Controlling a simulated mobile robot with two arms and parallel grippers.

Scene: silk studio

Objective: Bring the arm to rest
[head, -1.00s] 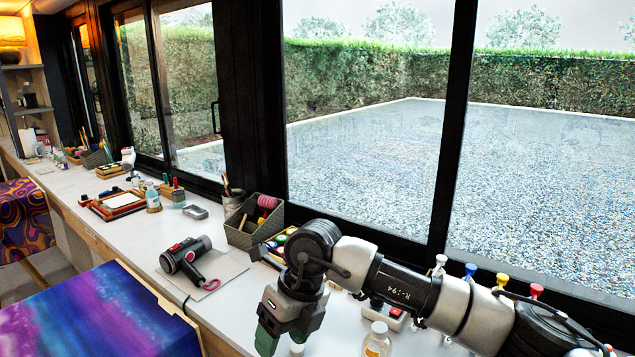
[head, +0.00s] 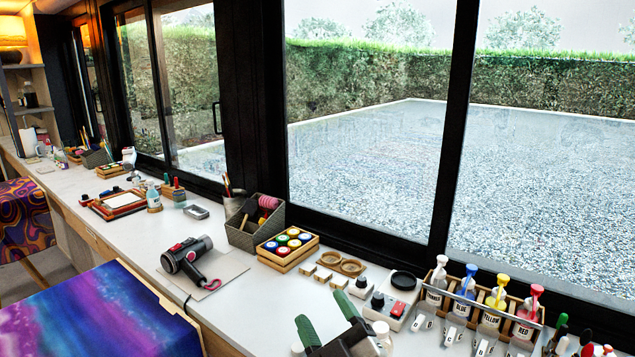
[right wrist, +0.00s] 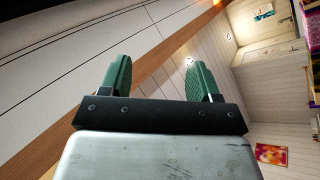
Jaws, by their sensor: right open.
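My right gripper (head: 326,318) shows at the bottom of the head view, its two green fingers spread apart and empty. It stands in front of the white counter (head: 232,300), low near the bottom edge of the picture. In the right wrist view the same gripper (right wrist: 158,78) is open with nothing between its fingers. My left gripper is not in view.
On the counter stand a rack of dye bottles (head: 480,305), a wooden tray of paint jars (head: 288,249), a hair dryer (head: 188,262) and a grey box (head: 253,222). A purple-blue silk (head: 95,315) lies at lower left. Windows line the back.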

